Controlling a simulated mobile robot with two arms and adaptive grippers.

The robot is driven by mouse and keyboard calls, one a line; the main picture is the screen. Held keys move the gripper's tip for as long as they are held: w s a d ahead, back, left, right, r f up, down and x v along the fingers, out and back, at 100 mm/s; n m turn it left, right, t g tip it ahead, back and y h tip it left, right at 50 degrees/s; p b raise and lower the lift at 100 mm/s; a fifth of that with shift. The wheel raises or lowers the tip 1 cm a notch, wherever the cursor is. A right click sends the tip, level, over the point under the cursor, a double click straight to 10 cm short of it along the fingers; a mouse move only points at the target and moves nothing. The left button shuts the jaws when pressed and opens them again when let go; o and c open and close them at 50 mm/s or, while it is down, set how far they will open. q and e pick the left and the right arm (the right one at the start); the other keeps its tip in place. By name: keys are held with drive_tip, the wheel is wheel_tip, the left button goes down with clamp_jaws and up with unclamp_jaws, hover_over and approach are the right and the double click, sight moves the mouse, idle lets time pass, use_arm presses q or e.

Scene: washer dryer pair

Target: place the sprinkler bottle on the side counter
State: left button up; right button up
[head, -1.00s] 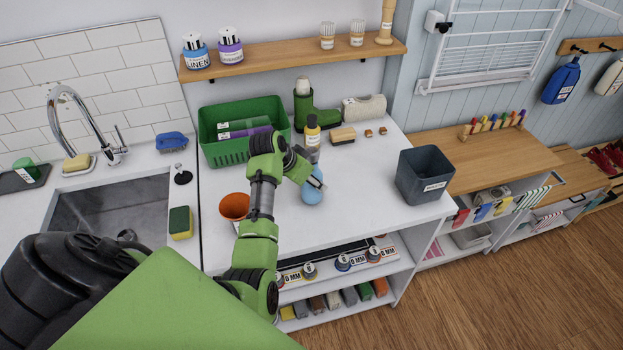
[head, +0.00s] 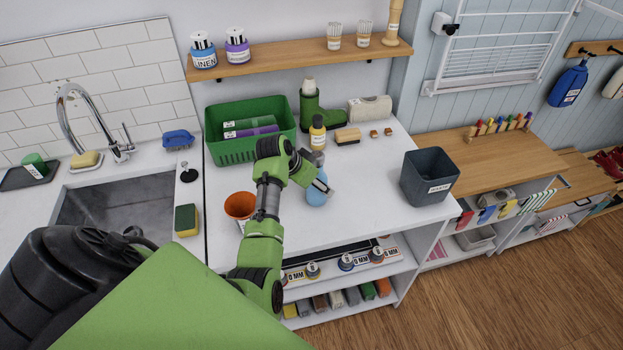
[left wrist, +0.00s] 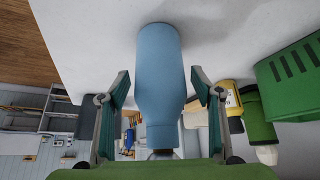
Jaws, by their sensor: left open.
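A light blue bottle, which I take to be the sprinkler bottle (head: 316,196), stands on the white counter (head: 375,205), partly hidden by my left gripper (head: 321,184). In the left wrist view the blue bottle (left wrist: 160,70) lies between the two fingers of my left gripper (left wrist: 160,88). The fingers are open, with a visible gap on each side of the bottle. A wooden-topped counter (head: 500,160) stands to the right of the white one. My right gripper is not in view.
A yellow bottle (head: 318,133) and a green bin (head: 232,152) stand behind the gripper. An orange cup (head: 240,206) is to the left, a dark grey bin (head: 430,176) to the right. Coloured pegs (head: 500,124) line the wooden top's back; its middle is clear.

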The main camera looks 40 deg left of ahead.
use_arm(q)
drive_tip(key=b+v, duration=0.2)
drive_tip(key=v, duration=1)
